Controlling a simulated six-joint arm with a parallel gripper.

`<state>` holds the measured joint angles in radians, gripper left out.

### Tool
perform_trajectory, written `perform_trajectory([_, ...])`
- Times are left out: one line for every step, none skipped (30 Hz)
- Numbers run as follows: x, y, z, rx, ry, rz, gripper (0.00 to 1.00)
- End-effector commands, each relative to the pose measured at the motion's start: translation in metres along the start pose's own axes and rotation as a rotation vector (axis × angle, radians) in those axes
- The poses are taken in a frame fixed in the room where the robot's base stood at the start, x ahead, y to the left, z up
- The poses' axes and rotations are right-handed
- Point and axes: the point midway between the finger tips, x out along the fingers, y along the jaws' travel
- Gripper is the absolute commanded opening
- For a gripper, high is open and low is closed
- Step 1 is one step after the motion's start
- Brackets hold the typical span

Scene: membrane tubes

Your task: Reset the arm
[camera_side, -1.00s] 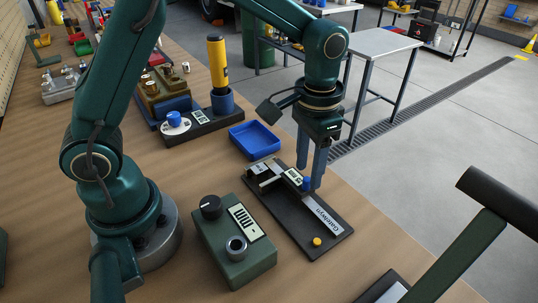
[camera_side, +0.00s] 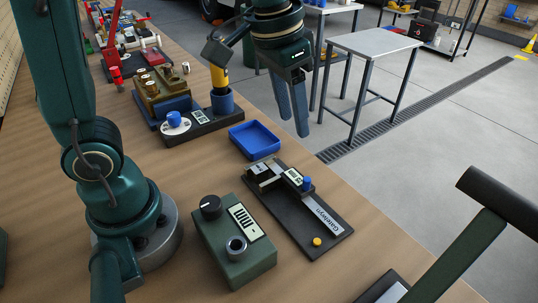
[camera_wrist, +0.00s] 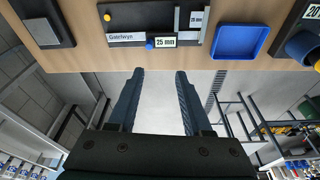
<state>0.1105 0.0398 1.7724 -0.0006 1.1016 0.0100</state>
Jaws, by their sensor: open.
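My gripper (camera_side: 293,108) is raised in the air past the right edge of the wooden bench, over the grey floor. In the wrist view my gripper (camera_wrist: 160,78) shows two blue fingers apart with nothing between them. My gripper is apart from the black "Gatelwyn" fixture (camera_side: 322,239), which lies on the bench below with a blue knob (camera_side: 307,184), a yellow button (camera_side: 317,241) and a label reading 25 mm in the wrist view.
A blue tray (camera_side: 254,140) lies behind the fixture. A green box (camera_side: 210,248) with a black knob stands to its left. A yellow-handled tool (camera_side: 219,76) stands upright in a blue cup (camera_side: 222,101). A grey side table (camera_side: 374,42) stands beyond the bench.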

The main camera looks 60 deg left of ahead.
Motion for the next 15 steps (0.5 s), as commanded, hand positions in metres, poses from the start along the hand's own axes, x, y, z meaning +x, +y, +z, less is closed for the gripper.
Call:
perform_trajectory([-0.011, -0.004, 0.008, -0.014, 0.038, -0.004, 0.5])
perform_trajectory([-0.016, -0.005, 0.013, -0.02, 0.057, -0.006, 0.5])
perform_trajectory([-0.022, -0.007, 0.02, -0.03, 0.08, -0.009, 0.5])
perform_trajectory([-0.026, -0.009, 0.025, -0.037, 0.098, -0.011, 0.5])
perform_trajectory([-0.029, -0.01, 0.031, -0.043, 0.116, -0.013, 0.5])
perform_trajectory([-0.033, -0.011, 0.038, -0.052, 0.138, -0.017, 0.5])
perform_trajectory([-0.035, -0.013, 0.044, -0.059, 0.156, -0.019, 0.5])
perform_trajectory([-0.037, -0.014, 0.05, -0.065, 0.172, -0.022, 0.5])
perform_trajectory([-0.038, -0.015, 0.058, -0.073, 0.194, -0.025, 0.5])
perform_trajectory([-0.038, -0.015, 0.064, -0.079, 0.208, -0.028, 0.5])
perform_trajectory([-0.038, -0.016, 0.07, -0.085, 0.223, -0.03, 0.5])
perform_trajectory([-0.037, -0.017, 0.077, -0.092, 0.239, -0.034, 0.5])
perform_trajectory([-0.036, -0.017, 0.083, -0.097, 0.249, -0.036, 0.5])
perform_trajectory([-0.035, -0.017, 0.087, -0.101, 0.259, -0.038, 0.5])
perform_trajectory([-0.032, -0.018, 0.094, -0.105, 0.268, -0.04, 0.5])
